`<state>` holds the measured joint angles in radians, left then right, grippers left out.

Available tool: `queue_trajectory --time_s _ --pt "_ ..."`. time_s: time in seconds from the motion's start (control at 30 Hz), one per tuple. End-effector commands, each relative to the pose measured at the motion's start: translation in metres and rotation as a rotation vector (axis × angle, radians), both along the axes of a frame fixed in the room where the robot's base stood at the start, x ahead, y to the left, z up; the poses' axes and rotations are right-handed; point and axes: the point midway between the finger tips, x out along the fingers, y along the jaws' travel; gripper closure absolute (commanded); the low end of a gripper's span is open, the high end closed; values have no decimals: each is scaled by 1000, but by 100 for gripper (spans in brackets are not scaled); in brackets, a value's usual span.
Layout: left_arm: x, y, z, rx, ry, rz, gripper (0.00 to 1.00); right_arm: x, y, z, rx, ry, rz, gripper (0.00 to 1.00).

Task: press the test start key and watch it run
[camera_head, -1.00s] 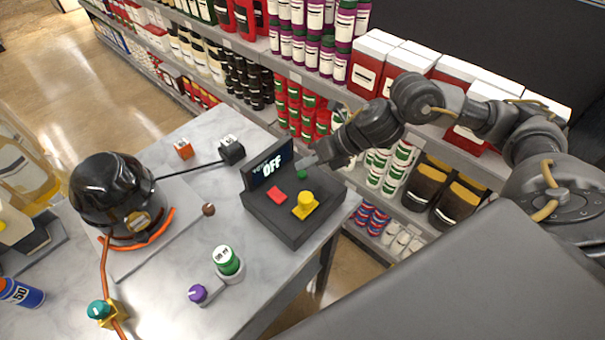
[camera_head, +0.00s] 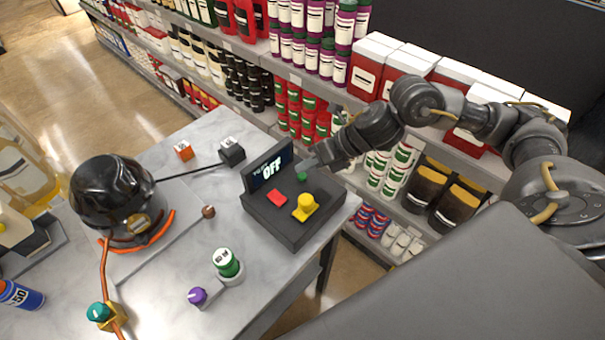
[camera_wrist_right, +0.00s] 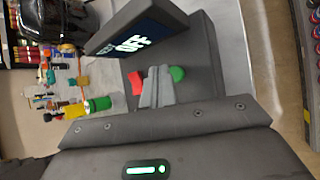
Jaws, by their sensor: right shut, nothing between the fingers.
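A dark control box (camera_head: 290,230) stands on the table with a tilted display (camera_head: 268,166) reading OFF. On its top are a green key (camera_head: 301,176), a red key (camera_head: 277,197) and a yellow knob (camera_head: 305,207). My right gripper (camera_head: 308,164) is shut and empty, just behind the green key. In the right wrist view the closed fingers (camera_wrist_right: 157,88) appear between the red key (camera_wrist_right: 136,83) and the green key (camera_wrist_right: 177,74). I cannot tell whether they touch the green key. My left gripper is not in view.
A black, rounded machine (camera_head: 112,195) with an orange hose stands at the left. A green-and-white knob (camera_head: 227,263), a purple knob (camera_head: 198,295) and a dark cube (camera_head: 231,151) are on the table. Stocked shelves (camera_head: 310,85) stand close behind the table.

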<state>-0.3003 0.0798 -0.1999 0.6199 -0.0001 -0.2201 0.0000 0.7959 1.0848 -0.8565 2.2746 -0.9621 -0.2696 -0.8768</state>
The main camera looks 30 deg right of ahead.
Motion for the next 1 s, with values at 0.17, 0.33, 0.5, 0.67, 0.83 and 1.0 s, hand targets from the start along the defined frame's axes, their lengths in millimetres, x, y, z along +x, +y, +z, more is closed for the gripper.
queue_trajectory --time_s 0.17,0.33,0.5,0.67,0.83,1.0 --pt "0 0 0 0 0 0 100 0 0 0 0 0 0 100" --pt "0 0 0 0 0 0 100 0 0 0 0 0 0 100" --pt "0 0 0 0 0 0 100 0 0 0 0 0 0 100" --pt "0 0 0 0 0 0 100 0 0 0 0 0 0 100" --pt "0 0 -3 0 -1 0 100 0 0 -3 0 0 0 100" --pt "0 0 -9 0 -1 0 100 0 0 -9 0 0 0 100"
